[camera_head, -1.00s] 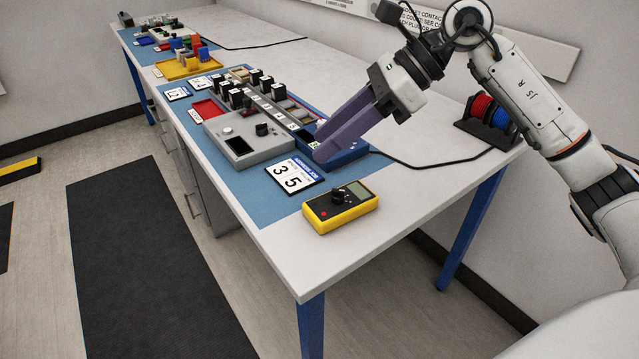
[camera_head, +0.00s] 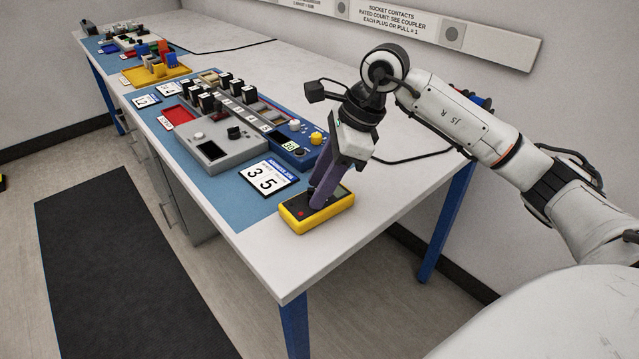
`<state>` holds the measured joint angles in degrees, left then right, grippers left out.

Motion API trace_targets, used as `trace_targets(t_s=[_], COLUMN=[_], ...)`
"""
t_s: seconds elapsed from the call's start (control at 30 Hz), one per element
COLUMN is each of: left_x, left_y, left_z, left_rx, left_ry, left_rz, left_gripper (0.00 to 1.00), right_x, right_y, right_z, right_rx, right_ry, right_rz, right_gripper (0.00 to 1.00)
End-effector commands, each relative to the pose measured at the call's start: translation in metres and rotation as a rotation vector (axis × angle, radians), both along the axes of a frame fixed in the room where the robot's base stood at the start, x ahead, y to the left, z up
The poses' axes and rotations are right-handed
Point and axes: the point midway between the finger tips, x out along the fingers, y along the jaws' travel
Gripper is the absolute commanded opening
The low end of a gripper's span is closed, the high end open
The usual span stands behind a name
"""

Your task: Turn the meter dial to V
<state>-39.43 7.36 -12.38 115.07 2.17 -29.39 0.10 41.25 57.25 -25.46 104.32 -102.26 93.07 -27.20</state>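The yellow and black meter (camera_head: 335,214) lies on the white table near its front edge. A red spot shows on its near left face. My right gripper (camera_head: 316,200) points down with its purple fingers over the top of the meter, where the dial was seen earlier. The fingers hide the dial and most of the meter's screen. I cannot tell whether the fingers touch the dial or are closed around it. My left gripper is not in view.
A card reading 3 5 (camera_head: 268,177) lies left of the meter on the blue mat (camera_head: 222,196). A grey box with a knob (camera_head: 217,142) and a blue unit with a yellow knob (camera_head: 312,147) stand behind. Bare white table (camera_head: 285,262) is in front.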

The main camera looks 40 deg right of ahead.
Motion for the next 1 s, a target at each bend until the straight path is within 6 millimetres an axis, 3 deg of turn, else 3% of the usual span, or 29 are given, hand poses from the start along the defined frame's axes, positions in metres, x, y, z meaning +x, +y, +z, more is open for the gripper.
trace_targets(t_s=[0.27, 0.5, 1.0], left_x=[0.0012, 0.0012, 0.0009], left_y=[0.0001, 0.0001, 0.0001], left_z=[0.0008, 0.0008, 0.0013], left_rx=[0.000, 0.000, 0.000], left_ry=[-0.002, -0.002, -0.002], left_rz=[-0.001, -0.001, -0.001], left_gripper=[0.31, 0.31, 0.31], right_x=[0.0005, 0.0004, 0.0023], right_y=[0.0009, 0.0008, -0.0004], right_z=[-0.0025, -0.0022, -0.0009], right_rx=[0.000, 0.000, 0.001], right_ry=[0.001, 0.001, 0.000], right_rz=[0.000, 0.000, 0.125], right_gripper=[0.38, 0.01, 0.00])
